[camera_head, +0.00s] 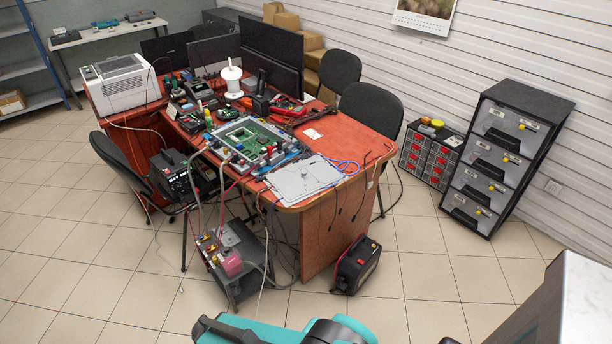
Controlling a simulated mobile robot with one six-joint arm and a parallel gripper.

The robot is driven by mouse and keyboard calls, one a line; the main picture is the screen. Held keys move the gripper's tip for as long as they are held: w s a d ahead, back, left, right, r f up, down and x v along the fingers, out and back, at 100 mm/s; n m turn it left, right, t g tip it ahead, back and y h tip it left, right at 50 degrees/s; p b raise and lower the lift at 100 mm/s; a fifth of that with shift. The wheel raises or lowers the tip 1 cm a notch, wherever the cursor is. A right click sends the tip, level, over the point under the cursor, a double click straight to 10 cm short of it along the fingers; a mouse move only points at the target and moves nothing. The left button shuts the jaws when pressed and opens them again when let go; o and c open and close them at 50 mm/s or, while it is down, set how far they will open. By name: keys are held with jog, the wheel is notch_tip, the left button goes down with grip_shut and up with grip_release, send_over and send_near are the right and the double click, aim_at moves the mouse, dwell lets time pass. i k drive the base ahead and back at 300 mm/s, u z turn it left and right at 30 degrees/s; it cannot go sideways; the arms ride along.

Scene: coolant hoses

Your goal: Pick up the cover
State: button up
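A flat light-grey plate, which looks like the cover (302,181), lies on the front corner of the red-brown desk (352,137). It lies flat, with its near edge close to the desk's front edge. Just behind and left of it is a tray-like frame with a green circuit board (250,137). Teal and black parts of my arm show at the bottom edge of the view, low in front of the desk and apart from the cover. My gripper's fingers cannot be made out.
Blue cables (345,166) and dark hoses (366,172) lie right of the cover, some hanging over the edge. A grey unit (232,262) with hoses and a black-red box (357,265) stand on the floor before the desk.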

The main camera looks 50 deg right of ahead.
aim_at(293, 191)
jog(key=u, duration=0.05)
jog(key=i, duration=1)
jog(key=z, duration=0.05)
